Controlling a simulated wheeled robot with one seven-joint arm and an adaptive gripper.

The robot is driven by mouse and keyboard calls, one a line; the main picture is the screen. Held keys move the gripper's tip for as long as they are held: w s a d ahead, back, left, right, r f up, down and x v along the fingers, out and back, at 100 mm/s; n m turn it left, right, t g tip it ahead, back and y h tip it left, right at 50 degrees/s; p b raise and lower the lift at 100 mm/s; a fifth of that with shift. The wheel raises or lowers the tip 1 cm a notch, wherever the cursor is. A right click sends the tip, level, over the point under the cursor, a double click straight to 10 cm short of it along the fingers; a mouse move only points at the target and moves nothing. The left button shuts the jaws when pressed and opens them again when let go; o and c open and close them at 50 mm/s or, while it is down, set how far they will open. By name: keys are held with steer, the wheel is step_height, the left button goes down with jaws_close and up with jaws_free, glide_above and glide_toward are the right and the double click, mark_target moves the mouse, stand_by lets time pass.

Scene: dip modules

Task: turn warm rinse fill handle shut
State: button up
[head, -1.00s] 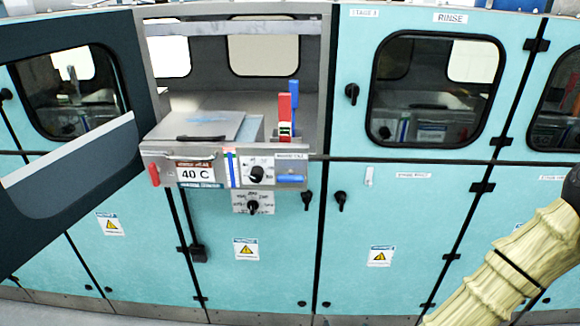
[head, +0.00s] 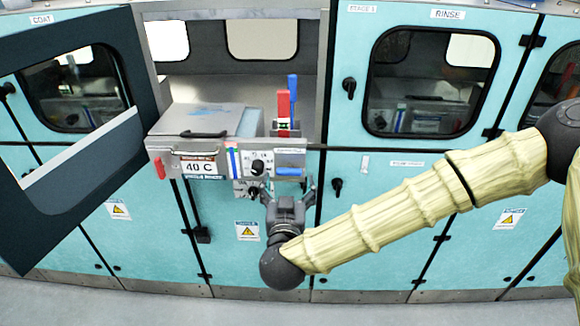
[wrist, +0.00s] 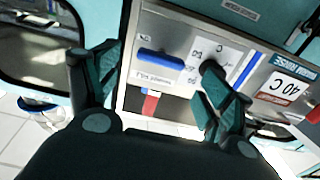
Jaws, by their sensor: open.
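A blue lever handle (head: 290,171) sits on the right part of the steel control panel (head: 218,163), below a small label too small to read surely. In the wrist view the blue handle (wrist: 160,60) lies across the panel, between my spread fingers and apart from both. My gripper (head: 286,193) is open and empty, just below and in front of the panel's right end. In the wrist view its right finger overlaps the black knob (wrist: 210,68), and I cannot tell whether they touch.
An upright red lever (head: 283,105) and a blue lever (head: 292,92) stand behind the panel. A lidded tank (head: 205,120) with a 40 C sign is left of them. A dark-framed door (head: 110,165) hangs open at the left. Floor is free in front.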

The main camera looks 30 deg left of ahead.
mark_target(289, 174)
steer(key=shift+p+x, duration=0.95)
steer(key=shift+x, duration=2.1)
steer(key=shift+c, duration=0.2)
steer(key=c, duration=1)
